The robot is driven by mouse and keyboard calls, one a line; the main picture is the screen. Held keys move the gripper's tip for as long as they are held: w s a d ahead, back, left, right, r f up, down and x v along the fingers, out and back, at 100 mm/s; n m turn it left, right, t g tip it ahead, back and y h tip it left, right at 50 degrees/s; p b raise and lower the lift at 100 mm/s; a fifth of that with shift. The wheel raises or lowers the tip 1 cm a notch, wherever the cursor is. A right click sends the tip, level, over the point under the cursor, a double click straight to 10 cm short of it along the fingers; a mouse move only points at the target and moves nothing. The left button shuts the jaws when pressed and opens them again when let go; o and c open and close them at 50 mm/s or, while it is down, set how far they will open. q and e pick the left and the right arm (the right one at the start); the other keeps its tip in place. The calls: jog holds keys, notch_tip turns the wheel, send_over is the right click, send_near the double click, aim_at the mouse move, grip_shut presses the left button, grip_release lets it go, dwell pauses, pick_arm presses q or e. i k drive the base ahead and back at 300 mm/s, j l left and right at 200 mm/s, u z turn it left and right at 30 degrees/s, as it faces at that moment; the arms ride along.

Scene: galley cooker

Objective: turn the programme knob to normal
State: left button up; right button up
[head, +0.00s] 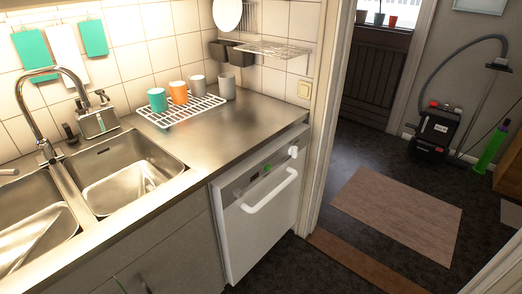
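A white dishwasher (258,222) stands under the right end of the steel counter, its door shut. A round white knob (293,152) sits at the right end of its control panel. The knob is small here, and I cannot read its pointer or any programme marks. A small green spot (267,168) shows near the middle of the panel. A white bar handle (270,193) runs across the door below the panel. Neither of my grippers is in view.
The steel counter (250,112) holds a white wire rack (207,104) and several cups. A double sink (125,172) is at left. A door frame (327,110) stands just right of the dishwasher. The floor beyond has a brown rug (398,212) and a black vacuum cleaner (436,130).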

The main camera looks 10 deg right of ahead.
aim_at(293, 150)
jog(key=i+l+u, duration=0.15)
jog(key=l+u, duration=0.2)
jog(key=i+l+u, duration=0.1)
jog(key=l+u, duration=0.25)
jog(key=l, duration=0.15)
jog(key=l+u, duration=0.35)
jog(key=l, duration=0.55)
jog(key=l+u, duration=0.2)
jog(key=l, duration=1.8)
jog(key=k, duration=0.05)
